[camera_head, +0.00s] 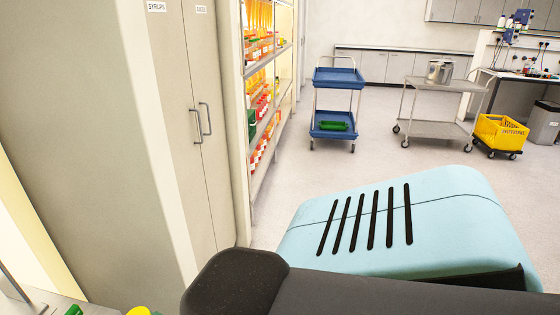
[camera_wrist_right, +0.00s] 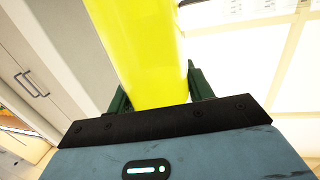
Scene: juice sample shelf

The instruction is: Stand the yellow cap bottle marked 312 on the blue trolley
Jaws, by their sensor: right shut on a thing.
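My right gripper (camera_wrist_right: 150,95) is shut on a yellow thing (camera_wrist_right: 140,45) that fills the middle of the right wrist view between the dark green fingers. It seems to be the yellow cap bottle, but no number is readable. In the head view a bit of yellow (camera_head: 138,311) shows at the bottom edge, mostly cut off. The blue trolley (camera_head: 338,84) stands far off across the floor, with an upper and a lower blue tray. Its upper tray looks empty; a green thing lies on the lower one. My left gripper is not in view.
A lit shelf (camera_head: 262,60) with orange-red bottles runs along the left, beside a tall cabinet (camera_head: 170,120). A grey trolley (camera_head: 440,84) with a metal pot and a yellow crate (camera_head: 500,133) stand right of the blue trolley. The floor before the blue trolley is clear.

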